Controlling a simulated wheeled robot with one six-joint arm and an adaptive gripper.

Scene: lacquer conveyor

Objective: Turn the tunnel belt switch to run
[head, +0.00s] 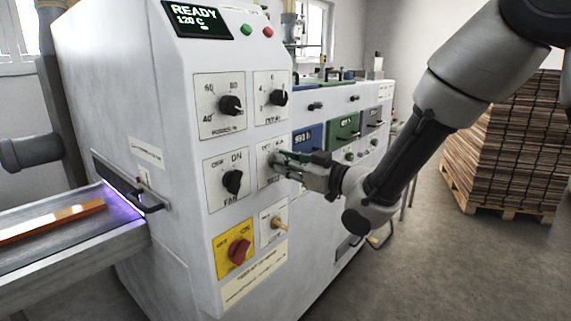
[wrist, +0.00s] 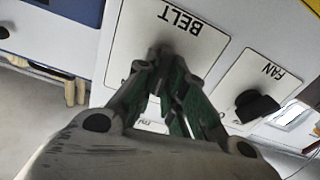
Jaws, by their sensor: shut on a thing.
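The tunnel belt switch is a knob (wrist: 163,48) on a white plate marked BELT (wrist: 180,17) in the wrist view. My gripper (wrist: 162,62) is shut on this knob and hides most of it, so its pointer position cannot be read. In the head view my gripper (head: 283,160) reaches from the right to the belt plate (head: 264,181), right of the FAN knob (head: 232,182). The gripper covers most of that plate's markings.
Close around are two black knobs (head: 231,105) (head: 278,97) above, a red knob on yellow (head: 239,250) and a small toggle (head: 277,222) below. The display (head: 198,18) reads READY 120 C. A conveyor (head: 70,240) lies left; stacked boards (head: 505,140) stand right.

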